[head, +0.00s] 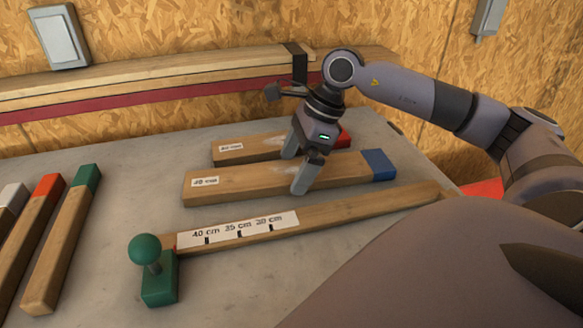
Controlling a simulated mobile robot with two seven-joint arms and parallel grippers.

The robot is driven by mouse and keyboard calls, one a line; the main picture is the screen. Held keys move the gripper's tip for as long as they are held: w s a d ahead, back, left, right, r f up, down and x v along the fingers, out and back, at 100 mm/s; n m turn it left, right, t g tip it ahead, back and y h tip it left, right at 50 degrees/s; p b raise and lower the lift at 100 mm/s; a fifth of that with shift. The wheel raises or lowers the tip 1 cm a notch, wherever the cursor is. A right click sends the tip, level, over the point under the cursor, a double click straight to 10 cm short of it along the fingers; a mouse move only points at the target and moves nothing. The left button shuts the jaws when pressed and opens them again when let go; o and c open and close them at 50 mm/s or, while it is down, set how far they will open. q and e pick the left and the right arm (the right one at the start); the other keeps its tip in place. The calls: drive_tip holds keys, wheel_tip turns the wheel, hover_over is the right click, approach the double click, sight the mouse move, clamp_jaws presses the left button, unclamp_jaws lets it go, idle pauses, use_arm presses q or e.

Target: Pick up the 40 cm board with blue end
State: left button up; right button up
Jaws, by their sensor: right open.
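The board with the blue end (245,183) lies flat on the grey table, its blue end to the right and a small white label near its left end. The label's text is hard to read. My right gripper (294,174) is open and points down over this board, right of its middle. One finger is at the board's far edge, the other in front of its near side. I cannot tell how low the fingertips reach. My left gripper is not in view.
A red-ended board (248,149) lies just behind. In front is a measuring rail (345,212) with a marked strip and a green-knobbed stop (159,285). Boards with white, red and green ends (62,245) lie at left. Long planks (150,85) run along the back wall.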

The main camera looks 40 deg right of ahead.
drive_tip(key=shift+w+a+f, duration=0.1)
drive_tip(key=shift+f, duration=0.25)
drive_tip(key=c, duration=1.2)
drive_tip(key=shift+r, duration=0.1)
